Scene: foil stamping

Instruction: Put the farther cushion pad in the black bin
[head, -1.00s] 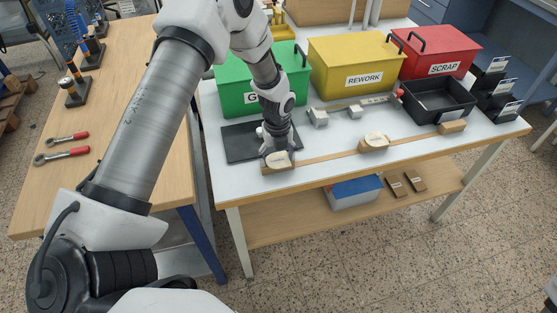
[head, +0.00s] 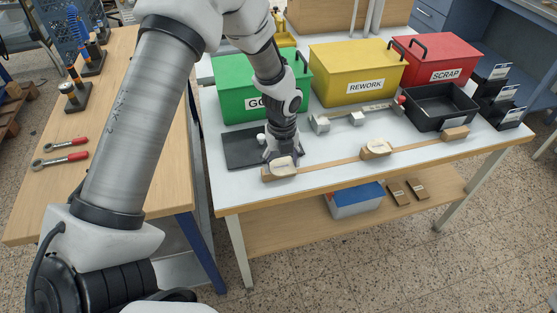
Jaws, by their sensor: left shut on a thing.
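Two cream cushion pads lie along a thin wooden strip at the table's front. The left cushion pad (head: 283,167) is at the strip's left end, and the other cushion pad (head: 377,149) is near the middle, to the right. My left gripper (head: 282,157) points down at the left pad and is shut on it, its fingers partly covering it. The pad looks still down at the strip; I cannot tell any gap. The open black bin (head: 439,121) stands at the right, behind the strip's right end, and looks empty. My right gripper is out of view.
Lidded green (head: 229,98), yellow (head: 357,75) and red (head: 437,60) boxes line the back. A dark mat (head: 240,148) lies left of my gripper. A metal fixture (head: 355,118) sits before the yellow box. Small black labelled holders (head: 497,102) stand right of the bin.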

